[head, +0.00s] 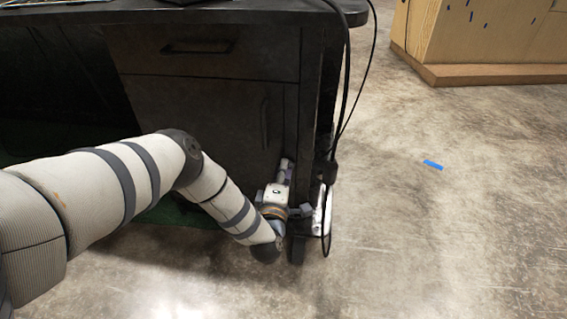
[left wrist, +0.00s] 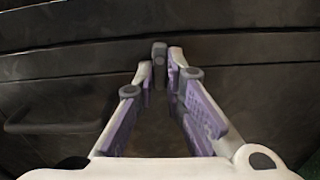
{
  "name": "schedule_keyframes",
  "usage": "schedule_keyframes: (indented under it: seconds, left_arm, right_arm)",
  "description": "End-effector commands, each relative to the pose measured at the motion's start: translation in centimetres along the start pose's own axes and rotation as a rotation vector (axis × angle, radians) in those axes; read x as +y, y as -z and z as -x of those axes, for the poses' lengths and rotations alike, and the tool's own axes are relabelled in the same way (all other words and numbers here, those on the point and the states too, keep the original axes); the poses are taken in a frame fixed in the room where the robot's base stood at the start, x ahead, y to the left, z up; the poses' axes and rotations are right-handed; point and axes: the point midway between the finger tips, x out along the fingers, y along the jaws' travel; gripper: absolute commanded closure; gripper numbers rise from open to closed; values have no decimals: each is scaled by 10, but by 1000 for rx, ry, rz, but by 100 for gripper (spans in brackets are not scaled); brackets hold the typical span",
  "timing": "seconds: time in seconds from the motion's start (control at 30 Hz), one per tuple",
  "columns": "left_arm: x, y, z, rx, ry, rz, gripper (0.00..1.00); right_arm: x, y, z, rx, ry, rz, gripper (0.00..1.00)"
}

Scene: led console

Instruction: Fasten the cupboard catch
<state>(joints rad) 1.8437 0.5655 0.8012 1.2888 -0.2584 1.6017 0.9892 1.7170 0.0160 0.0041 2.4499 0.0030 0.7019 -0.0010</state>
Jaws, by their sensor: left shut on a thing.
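The black cupboard door (head: 195,125) stands under a drawer and looks closed in the head view. It has a vertical dark handle (head: 264,122) near its right edge. My left gripper (head: 285,165) is low at the door's right side, close to the cupboard frame. In the left wrist view the fingers (left wrist: 160,68) converge and are shut on a small dark grey catch (left wrist: 159,49). The catch sticks up between the fingertips, and its lower part is hidden by them. In the head view the catch is hidden behind the gripper. My right gripper is not in view.
A drawer with a handle (head: 198,47) is above the door. Black cables (head: 345,90) hang down the cupboard's right side, near my gripper. The concrete floor (head: 440,220) is clear to the right, apart from blue tape (head: 433,164). A wooden cabinet (head: 490,40) stands at the back right.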

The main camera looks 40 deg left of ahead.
Motion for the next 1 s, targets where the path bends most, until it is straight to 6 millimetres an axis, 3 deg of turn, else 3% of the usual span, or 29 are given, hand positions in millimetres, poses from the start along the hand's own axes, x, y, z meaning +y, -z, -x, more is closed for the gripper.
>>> schedule_keyframes:
  seconds: [0.77,0.8,0.83,0.87,1.0]
  left_arm:
    - [-3,-3,2,-7,6,87,100]
    - [-3,-3,2,-7,6,87,80]
    - [-3,-3,2,-7,6,87,73]
    - [-3,-2,2,-6,5,86,69]
    - [-2,-2,1,-4,3,85,69]
  right_arm:
    - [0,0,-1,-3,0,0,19]
    - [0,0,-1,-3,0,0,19]
    - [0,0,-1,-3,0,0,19]
    - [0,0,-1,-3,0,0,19]
    - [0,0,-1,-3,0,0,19]
